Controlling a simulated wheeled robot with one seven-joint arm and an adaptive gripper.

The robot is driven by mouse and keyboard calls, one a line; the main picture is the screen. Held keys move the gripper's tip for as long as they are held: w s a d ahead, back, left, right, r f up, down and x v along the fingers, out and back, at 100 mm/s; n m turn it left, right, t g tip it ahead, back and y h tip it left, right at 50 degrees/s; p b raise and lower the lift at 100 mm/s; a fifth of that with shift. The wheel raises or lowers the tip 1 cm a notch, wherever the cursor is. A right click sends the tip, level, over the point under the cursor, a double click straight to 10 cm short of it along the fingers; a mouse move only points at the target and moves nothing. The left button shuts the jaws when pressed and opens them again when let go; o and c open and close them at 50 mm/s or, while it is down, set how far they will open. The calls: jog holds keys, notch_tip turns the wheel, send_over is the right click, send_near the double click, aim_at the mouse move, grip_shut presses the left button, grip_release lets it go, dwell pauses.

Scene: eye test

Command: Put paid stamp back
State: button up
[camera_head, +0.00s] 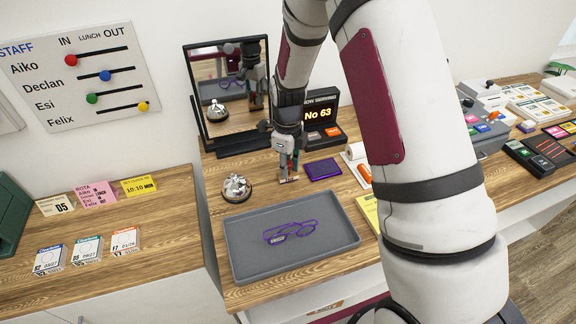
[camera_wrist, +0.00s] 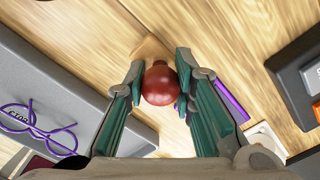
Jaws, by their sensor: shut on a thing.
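My gripper (camera_head: 288,164) is low over the wooden counter, between the bell and a purple pad. In the wrist view, my gripper (camera_wrist: 160,74) has its fingers closed on both sides of a round, dark red knob (camera_wrist: 160,86), which looks like a stamp handle. The stamp's lower part and any label are hidden, so I cannot tell whether it reads paid. I cannot tell whether it touches the counter. The purple pad (camera_head: 322,169) lies flat just right of my gripper.
A grey tray (camera_head: 240,262) with purple glasses (camera_head: 291,232) is in front. A bell (camera_head: 236,188) stands left. A mirror (camera_head: 225,95) and a "No 63" display (camera_head: 320,116) stand behind. The right desk holds a grey box (camera_head: 490,138) and a black tray (camera_head: 545,150). My arm hides the middle.

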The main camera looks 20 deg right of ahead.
jog(key=o, duration=0.9)
jog(key=shift+f, duration=0.15)
jog(key=s+r+n+t+b, duration=0.1)
jog(key=s+r+n, duration=0.2)
jog(key=r, duration=0.7)
jog(key=s+r+n, duration=0.2)
jog(key=r+n, duration=0.1)
jog(key=r, duration=0.8)
jog(key=shift+s+r+n+t, duration=0.75)
jog(key=shift+s+r+n, duration=0.7)
jog(key=shift+s+n, duration=2.05)
jog(key=shift+s+r+n+t, duration=0.7)
jog(key=shift+s+r+n, duration=0.7)
jog(key=shift+s+n, duration=2.1)
jog(key=shift+s+r+n+t, duration=0.75)
jog(key=shift+s+r+n, duration=0.7)
jog(key=shift+s+n, duration=2.05)
